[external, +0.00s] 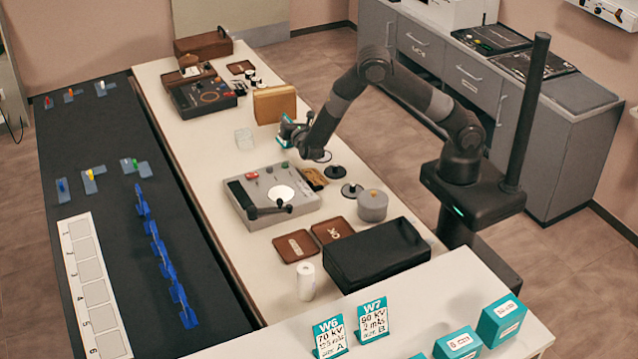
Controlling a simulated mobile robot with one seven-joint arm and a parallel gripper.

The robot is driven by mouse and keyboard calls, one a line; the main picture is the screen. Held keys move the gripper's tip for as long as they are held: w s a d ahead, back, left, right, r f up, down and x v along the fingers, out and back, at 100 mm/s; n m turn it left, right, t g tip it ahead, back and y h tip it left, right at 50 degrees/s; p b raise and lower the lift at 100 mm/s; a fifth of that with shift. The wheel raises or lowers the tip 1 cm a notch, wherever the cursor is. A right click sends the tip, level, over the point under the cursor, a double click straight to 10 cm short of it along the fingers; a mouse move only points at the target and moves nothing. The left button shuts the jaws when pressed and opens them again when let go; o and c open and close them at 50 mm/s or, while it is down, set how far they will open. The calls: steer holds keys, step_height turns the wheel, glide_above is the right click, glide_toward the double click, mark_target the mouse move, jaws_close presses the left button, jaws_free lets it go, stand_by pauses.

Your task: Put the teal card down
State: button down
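My gripper (289,131) is at the end of my arm, over the far middle part of the long white table, beyond the grey device. A small teal card (286,119) with a pale part shows at its fingers, which appear closed on it. The card is tilted and looks to be held above the table. Its face is too small to read, and the fingers are partly hidden. Two other teal cards, W6 (330,337) and W7 (373,320), stand upright on the near white counter.
The grey device (239,197) with a white disc stands on the white table (222,163). A black box (376,254) and brown trays (295,246) lie nearer.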

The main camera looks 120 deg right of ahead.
steer(key=c, duration=1.6)
jaws_free()
steer(key=a, duration=1.2)
steer(key=shift+r, duration=0.1)
steer(key=s+a+r+m+g+y, duration=0.3)
steer(key=s+a+r+m, duration=0.15)
steer(key=r, duration=0.25)
steer(key=s+a+r+m+t+y, duration=0.3)
steer(key=s+a+r+y, duration=0.1)
steer(key=a, duration=0.5)
steer(key=s+a+r+m+t+y, duration=0.2)
steer(key=s+a+r+m+y, duration=0.2)
steer(key=a, duration=0.6)
steer(key=s+a+r+m+t+y, duration=0.3)
steer(key=s+a+r+y, duration=0.2)
steer(key=s+a+y, duration=0.2)
steer(key=shift+s+a+r+t, duration=0.15)
steer(key=shift+s+a+r, duration=0.05)
steer(key=shift+s+a, duration=0.55)
steer(key=shift+s+a+r+t, duration=0.2)
steer(key=shift+s+a, duration=0.3)
steer(key=shift+a, duration=0.35)
